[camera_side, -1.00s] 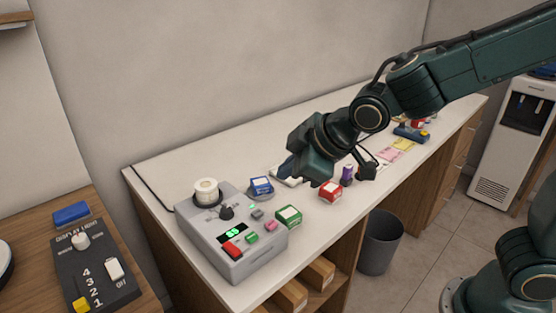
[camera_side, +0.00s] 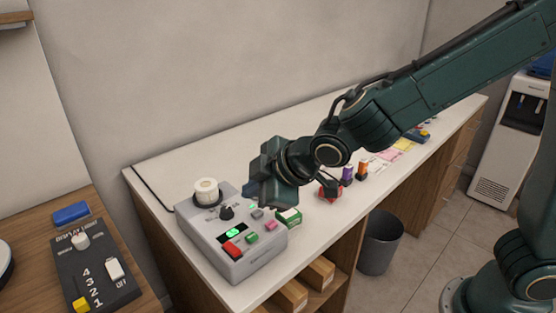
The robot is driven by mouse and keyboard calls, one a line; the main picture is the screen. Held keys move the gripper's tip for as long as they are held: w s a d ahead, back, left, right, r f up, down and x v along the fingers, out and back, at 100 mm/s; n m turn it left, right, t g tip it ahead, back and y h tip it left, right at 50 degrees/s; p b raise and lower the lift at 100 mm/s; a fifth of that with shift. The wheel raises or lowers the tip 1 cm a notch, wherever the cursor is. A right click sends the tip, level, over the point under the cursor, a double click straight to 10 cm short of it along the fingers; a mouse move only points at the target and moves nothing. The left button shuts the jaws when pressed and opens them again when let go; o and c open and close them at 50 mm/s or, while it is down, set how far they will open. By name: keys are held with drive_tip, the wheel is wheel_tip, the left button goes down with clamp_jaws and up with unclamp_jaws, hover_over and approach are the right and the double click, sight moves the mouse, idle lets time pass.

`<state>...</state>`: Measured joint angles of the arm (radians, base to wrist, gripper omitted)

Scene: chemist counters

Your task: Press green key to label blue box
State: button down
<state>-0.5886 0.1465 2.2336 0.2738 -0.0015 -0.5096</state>
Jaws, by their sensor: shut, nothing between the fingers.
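The grey label machine (camera_side: 255,262) stands at the near left end of the white counter, with a lit green display and a white roll on top. Its green key (camera_side: 252,238) sits between a red key (camera_side: 232,249) and a pink key (camera_side: 271,226). My gripper (camera_side: 250,193) is shut and empty, above the counter just past the machine's right back corner, apart from the green key. The blue box is mostly or wholly hidden behind it; I cannot tell if the blue sliver there is the box or a fingertip.
A green box (camera_side: 289,217) stands right of the machine, and a red box (camera_side: 331,190) is farther along, both partly covered by my arm. Small bottles and coloured notes (camera_side: 403,145) lie beyond. A black switch panel (camera_side: 90,265) is on the left desk.

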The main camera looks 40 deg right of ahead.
sight(252, 237)
drive_tip(key=shift+f, duration=4.35)
